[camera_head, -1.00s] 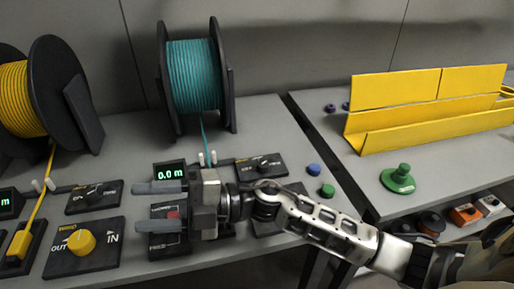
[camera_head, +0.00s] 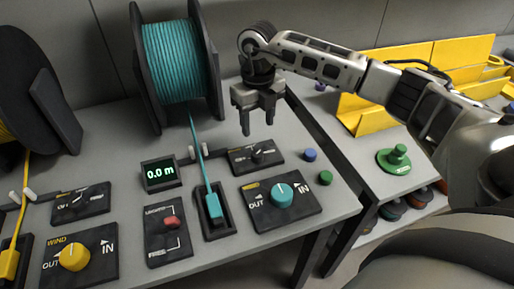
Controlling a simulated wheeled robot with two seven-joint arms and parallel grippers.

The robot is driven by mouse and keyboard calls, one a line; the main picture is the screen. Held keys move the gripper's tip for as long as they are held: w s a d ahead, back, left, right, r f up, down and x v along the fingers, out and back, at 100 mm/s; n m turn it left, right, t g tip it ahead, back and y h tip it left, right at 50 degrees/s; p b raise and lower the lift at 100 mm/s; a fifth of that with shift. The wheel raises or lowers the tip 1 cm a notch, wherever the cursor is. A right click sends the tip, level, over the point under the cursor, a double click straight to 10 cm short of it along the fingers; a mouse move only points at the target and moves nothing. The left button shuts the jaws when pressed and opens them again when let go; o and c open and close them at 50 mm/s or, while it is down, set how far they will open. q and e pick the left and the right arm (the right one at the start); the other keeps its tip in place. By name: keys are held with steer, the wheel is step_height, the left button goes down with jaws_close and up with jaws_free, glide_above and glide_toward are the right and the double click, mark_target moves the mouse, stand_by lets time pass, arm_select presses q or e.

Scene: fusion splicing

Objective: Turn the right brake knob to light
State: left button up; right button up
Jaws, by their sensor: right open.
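The right brake knob (camera_head: 257,156) is a small black knob on a dark panel with curved markings, behind the teal winding knob. Its lettering is too small to read, and I cannot tell its exact setting. My right gripper (camera_head: 258,124) hangs above and just behind this panel, fingers pointing down. It is open and empty, apart from the knob. A similar brake panel (camera_head: 80,203) stands at the left. My left gripper is not in view.
A teal spool (camera_head: 176,62) stands behind, its strand running to a teal clip (camera_head: 213,204). A teal winding knob (camera_head: 282,195), a red switch (camera_head: 172,222), a 0.0 m display (camera_head: 161,173) and blue (camera_head: 310,155) and green (camera_head: 326,178) buttons are nearby.

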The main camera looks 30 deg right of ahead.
mark_target(257, 153)
step_height(257, 153, down, 10)
steer(key=shift+f+p, duration=0.15)
steer(key=shift+p, duration=0.25)
steer(key=c, duration=1)
